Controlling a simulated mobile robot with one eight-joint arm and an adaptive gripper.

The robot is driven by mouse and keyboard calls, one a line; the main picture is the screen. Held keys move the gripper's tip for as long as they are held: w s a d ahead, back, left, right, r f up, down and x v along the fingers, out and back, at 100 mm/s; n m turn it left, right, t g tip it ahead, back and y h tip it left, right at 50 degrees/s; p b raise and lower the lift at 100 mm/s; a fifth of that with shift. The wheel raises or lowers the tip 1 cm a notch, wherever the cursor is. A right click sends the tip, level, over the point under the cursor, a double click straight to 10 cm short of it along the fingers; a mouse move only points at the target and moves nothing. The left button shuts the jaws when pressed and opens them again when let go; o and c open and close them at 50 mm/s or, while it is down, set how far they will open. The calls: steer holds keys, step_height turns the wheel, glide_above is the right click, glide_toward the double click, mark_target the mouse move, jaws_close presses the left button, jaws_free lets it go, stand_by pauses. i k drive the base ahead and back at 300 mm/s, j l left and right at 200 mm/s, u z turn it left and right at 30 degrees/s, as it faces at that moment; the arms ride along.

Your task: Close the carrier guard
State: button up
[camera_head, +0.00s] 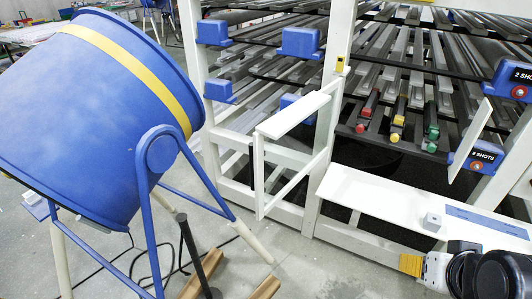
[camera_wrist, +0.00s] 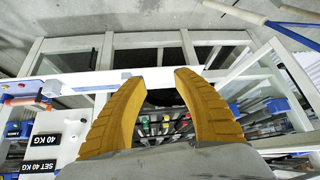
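The carrier guard, as I take it, is a white hinged gate (camera_head: 292,122) with a flat top rail and an open frame. It stands swung outward from the white post (camera_head: 335,90) of the rack, to the left of the white shelf (camera_head: 385,200). My gripper (camera_head: 411,264) is at the lower right in the head view, in front of the shelf and well apart from the gate. In the wrist view my gripper (camera_wrist: 153,78) has its two yellow fingers spread with nothing held between them. White frame bars show beyond them; which belong to the guard is unclear.
A blue drum (camera_head: 95,115) on a blue stand (camera_head: 165,190) fills the left. The rack holds metal bars and red, yellow and green-ended pieces (camera_head: 398,120). A small grey box (camera_head: 432,222) sits on the shelf. Some floor (camera_head: 300,270) before the gate is clear.

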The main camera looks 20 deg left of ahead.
mark_target(278, 125)
steer(key=k+j+z, duration=0.4)
steer(key=k+j, duration=0.45)
steer(key=j, duration=0.5)
steer(key=k+j+z, duration=0.4)
steer(key=k+j, duration=0.55)
steer(key=j, duration=0.45)
steer(key=k+j, duration=0.15)
steer(key=j, duration=0.75)
steer(key=i+l+u, duration=0.2)
steer(key=i, duration=0.15)
steer(key=i+l+u, duration=0.2)
steer(key=i, duration=0.15)
